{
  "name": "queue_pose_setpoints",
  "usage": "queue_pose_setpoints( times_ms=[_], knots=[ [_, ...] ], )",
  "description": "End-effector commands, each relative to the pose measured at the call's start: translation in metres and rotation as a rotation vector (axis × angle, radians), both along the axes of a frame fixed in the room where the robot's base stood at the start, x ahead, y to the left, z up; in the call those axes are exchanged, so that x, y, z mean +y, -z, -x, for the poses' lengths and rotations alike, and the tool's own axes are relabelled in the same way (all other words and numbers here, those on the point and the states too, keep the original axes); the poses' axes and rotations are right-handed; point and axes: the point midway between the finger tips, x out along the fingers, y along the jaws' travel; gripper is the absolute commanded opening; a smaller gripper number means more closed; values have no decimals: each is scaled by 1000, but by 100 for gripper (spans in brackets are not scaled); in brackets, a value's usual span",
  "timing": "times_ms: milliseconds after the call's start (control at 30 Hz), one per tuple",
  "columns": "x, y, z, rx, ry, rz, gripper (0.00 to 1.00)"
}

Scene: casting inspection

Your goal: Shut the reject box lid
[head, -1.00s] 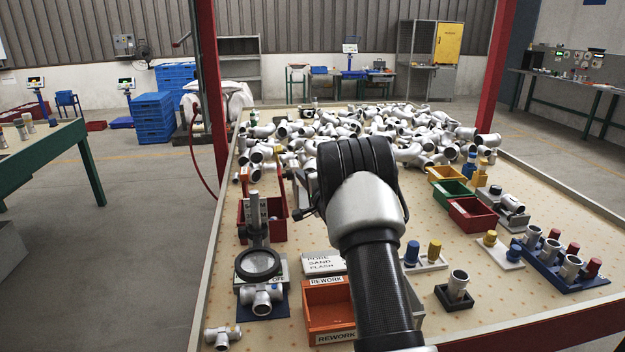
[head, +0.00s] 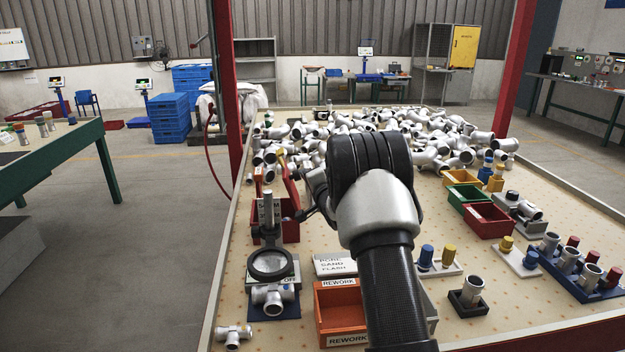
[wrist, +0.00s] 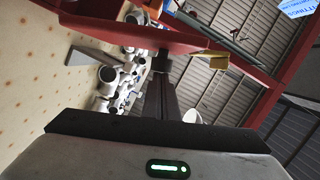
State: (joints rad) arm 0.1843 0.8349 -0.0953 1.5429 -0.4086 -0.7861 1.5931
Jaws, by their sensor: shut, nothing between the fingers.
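The reject box (head: 291,232) is a red open bin on the table, left of my arm, partly hidden behind the inspection stand. Its red lid (head: 290,190) stands raised and tilted, with a yellow tab (head: 281,161) at its top. My gripper (head: 303,214) is just right of the lid, partly hidden by my own arm; contact cannot be told. In the wrist view my dark fingers (wrist: 160,64) are shut and empty, reaching up to a red panel (wrist: 125,28) that looks like the lid, with the yellow tab (wrist: 208,58) beyond.
A stand with a ring magnifier (head: 270,264) is in front of the box. An orange rework bin (head: 340,310) and a white sign block (head: 335,264) are nearer me. A large pile of metal castings (head: 400,130) lies behind. Yellow, green and red bins (head: 487,220) stand right.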

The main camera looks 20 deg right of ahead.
Motion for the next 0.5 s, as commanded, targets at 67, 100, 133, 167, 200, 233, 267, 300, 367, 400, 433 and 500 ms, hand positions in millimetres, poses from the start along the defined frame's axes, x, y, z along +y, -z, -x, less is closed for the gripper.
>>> queue_pose_setpoints(
  times_ms=[67,100,133,167,200,233,267,300,367,400,433,500],
  knots=[
    [10,0,-2,10,-3,58,0],
    [14,0,-3,18,-2,91,0],
    [17,0,-3,22,-3,114,0],
    [20,0,-4,27,-2,137,0],
    [24,0,-4,32,-2,166,0],
    [27,0,-5,37,-3,190,0],
    [30,0,-6,42,-4,211,0],
    [33,0,-6,47,-3,238,0],
    [38,0,-7,55,-2,278,0],
    [41,1,-8,61,-3,301,0],
    [43,1,-8,65,-3,318,0],
    [46,2,-9,66,-1,321,0]
  ],
)
